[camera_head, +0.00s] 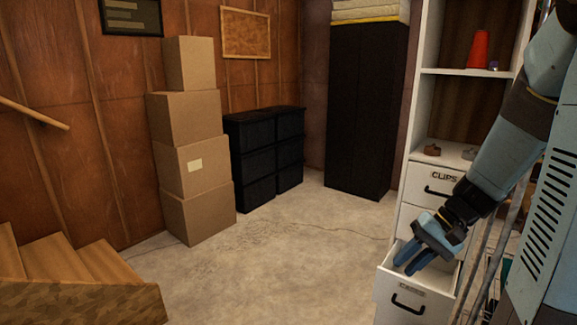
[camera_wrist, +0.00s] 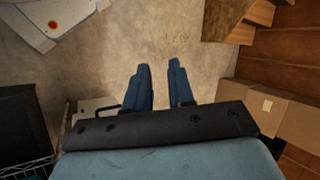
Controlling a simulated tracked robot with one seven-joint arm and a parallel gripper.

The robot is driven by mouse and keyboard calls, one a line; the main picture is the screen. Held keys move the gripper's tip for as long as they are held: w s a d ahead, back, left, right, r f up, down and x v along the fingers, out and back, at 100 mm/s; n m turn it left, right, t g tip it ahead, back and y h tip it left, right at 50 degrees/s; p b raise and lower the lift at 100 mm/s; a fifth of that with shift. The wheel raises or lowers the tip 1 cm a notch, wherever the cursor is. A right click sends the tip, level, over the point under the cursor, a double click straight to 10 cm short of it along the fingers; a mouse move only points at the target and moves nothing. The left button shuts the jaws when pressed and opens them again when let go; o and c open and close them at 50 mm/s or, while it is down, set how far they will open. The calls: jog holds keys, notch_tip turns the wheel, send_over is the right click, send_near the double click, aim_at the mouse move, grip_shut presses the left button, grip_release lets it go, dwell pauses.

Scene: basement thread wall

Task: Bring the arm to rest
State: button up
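My gripper (camera_head: 408,268) hangs at the lower right in the head view, pointing down and left. It overlaps an open drawer (camera_head: 398,298) of the white cabinet in the picture; I cannot tell whether its fingers are over or in front of it. In the wrist view my gripper's two blue fingers (camera_wrist: 160,66) stand apart with a gap. Nothing is between them; pale floor shows behind. My arm is bent down from the upper right.
The white cabinet (camera_head: 412,100) has a closed drawer marked CLIPS (camera_head: 430,183) and a red cone-shaped thing (camera_head: 478,50) on a shelf. Stacked cardboard boxes (camera_head: 190,163), black drawers (camera_head: 262,165) and a black cupboard (camera_head: 362,110) stand behind. Wooden steps (camera_head: 60,258) are left. The middle floor is clear.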

jog(key=s+a+r+n+t+h, duration=0.1)
jog(key=s+r+n+t+h, duration=0.1)
jog(key=r, duration=0.5)
jog(key=s+a+r+n+t+h, duration=0.1)
jog(key=s+a+r+t+h, duration=0.1)
jog(key=s+r+h, duration=0.3)
jog(key=shift+s+r+n+t, duration=0.4)
jog(key=shift+s+r+t, duration=0.5)
jog(key=shift+r, duration=0.9)
jog(key=shift+s, duration=0.3)
